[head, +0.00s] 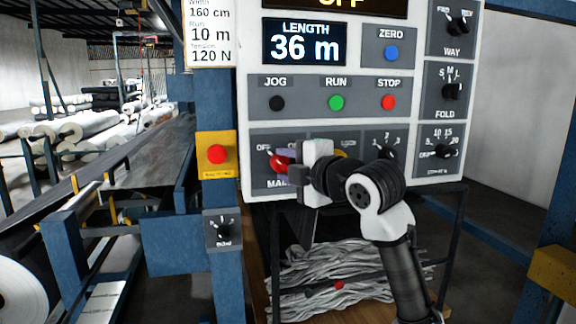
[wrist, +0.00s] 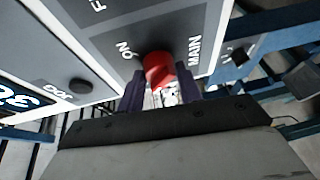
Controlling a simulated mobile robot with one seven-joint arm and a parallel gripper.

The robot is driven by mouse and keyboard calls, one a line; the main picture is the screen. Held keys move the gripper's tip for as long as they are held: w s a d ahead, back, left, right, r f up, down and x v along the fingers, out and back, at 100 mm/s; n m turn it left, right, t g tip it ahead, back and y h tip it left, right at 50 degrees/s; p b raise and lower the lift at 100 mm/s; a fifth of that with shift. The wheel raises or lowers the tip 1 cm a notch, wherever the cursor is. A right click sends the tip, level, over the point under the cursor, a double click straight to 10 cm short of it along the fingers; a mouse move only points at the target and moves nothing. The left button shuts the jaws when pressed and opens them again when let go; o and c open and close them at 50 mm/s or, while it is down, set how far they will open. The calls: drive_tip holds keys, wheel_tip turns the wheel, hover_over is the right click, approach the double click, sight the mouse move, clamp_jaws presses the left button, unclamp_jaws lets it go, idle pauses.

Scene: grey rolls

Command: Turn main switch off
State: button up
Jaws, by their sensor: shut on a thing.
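The red main switch knob (head: 278,162) sits at the lower left of the control panel, above the partly covered MAIN label. OFF shows at its upper left in the head view; a pale pointer appears to lean toward that label. My gripper (head: 284,170) reaches the knob from the right and covers part of it. In the wrist view the red knob (wrist: 158,68) lies between the two dark fingers of my gripper (wrist: 160,92), which are shut on it. The ON label is left of the knob there. The top display (head: 338,3), cut off, reads OFF.
The panel (head: 308,172) also carries JOG (head: 277,103), RUN (head: 336,102) and STOP (head: 388,102) buttons. My forearm passes in front of the lower panel dials. A red button on a yellow box (head: 217,154) stands left of the panel.

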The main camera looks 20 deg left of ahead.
drive_tip(key=o, duration=1)
drive_tip(key=b+v, duration=0.2)
drive_tip(key=v, duration=1.1)
drive_tip(key=shift+s+d, duration=0.3)
